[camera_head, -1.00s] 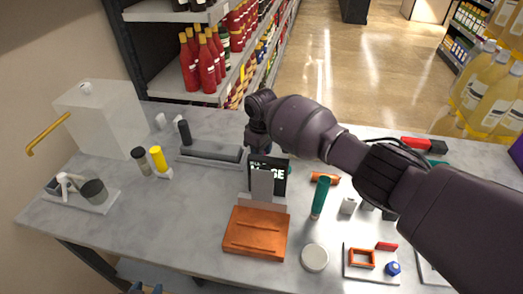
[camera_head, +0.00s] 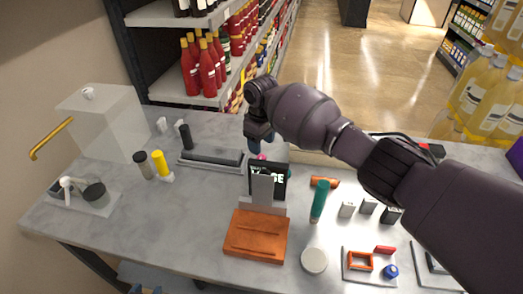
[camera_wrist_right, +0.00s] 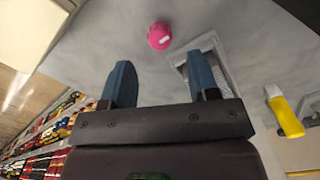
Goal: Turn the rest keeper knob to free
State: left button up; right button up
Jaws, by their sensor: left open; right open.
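A round pink knob (camera_head: 262,157) shows behind the black sign in the head view, partly hidden. In the right wrist view the pink knob (camera_wrist_right: 160,36) has a small pale mark and lies beyond the fingertips, roughly between their lines. No setting on it is readable. My right gripper (camera_head: 258,143) is above and just behind the sign, near the knob. In the wrist view its two blue fingers (camera_wrist_right: 160,72) are apart with nothing between them.
A black sign (camera_head: 268,178) stands behind an orange block (camera_head: 256,236). A grey long tray (camera_head: 211,160) and yellow cylinder (camera_head: 160,161) are left of the knob. A teal cylinder (camera_head: 319,202) and white disc (camera_head: 314,260) are at right. The table's front left is clear.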

aim_at(262, 157)
jog(key=shift+r, duration=2.7)
